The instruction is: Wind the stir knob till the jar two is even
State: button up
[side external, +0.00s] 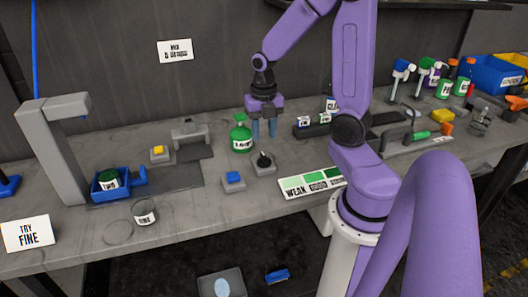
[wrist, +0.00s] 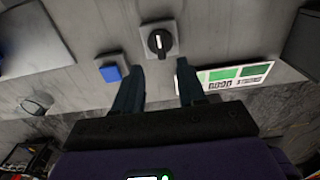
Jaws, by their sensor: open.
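The stir knob, a black knob on a grey square base (side external: 264,162), stands on the bench. It also shows at the top middle of the wrist view (wrist: 159,42), with a white mark on it. My gripper (side external: 264,130) is open and empty above the bench, just behind the knob in the side view. In the wrist view its two fingers (wrist: 158,92) are apart, and the knob lies beyond their tips.
A blue button (side external: 233,179) and a yellow button (side external: 158,151) are near. A green bottle (side external: 241,135) stands close to my gripper's left. A colour card (side external: 312,183) lies right of the knob. Another jar (side external: 145,213) stands at the front. Spray bottles and bins crowd the right.

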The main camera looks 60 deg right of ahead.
aim_at(264, 155)
jog(key=shift+f, duration=3.75)
grip_shut()
